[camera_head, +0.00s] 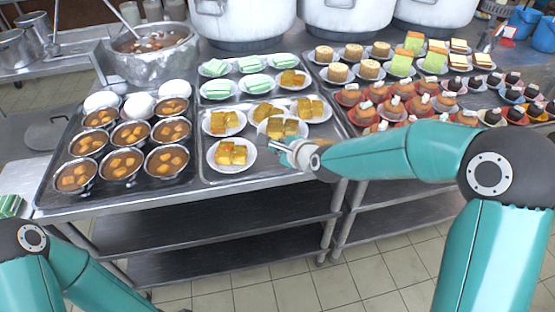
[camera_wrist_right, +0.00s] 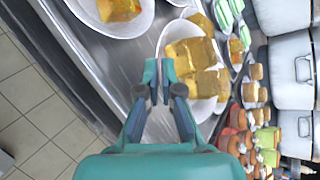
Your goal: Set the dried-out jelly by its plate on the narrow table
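A white plate (camera_head: 262,141) with yellow-amber jelly blocks (camera_head: 283,127) is at the front of the jelly tray, overlapping the plates behind it. It also shows in the right wrist view, the plate (camera_wrist_right: 166,40) under the jelly (camera_wrist_right: 190,62). My right gripper (camera_head: 284,148) reaches in from the right; its fingers (camera_wrist_right: 160,70) are close together at the plate's near rim and seem shut on it. The plate looks slightly raised, though its height is hard to judge. My left arm shows at lower left; its gripper is out of frame. I cannot identify the narrow table surely.
Other jelly plates (camera_head: 231,154) stand close left and behind. Bowls of brown soup (camera_head: 122,163) fill the left tray. Cakes (camera_head: 465,117) crowd the right tray. Stockpots (camera_head: 240,20) stand behind. A pale surface (camera_head: 18,180) lies at far left. Floor is clear in front.

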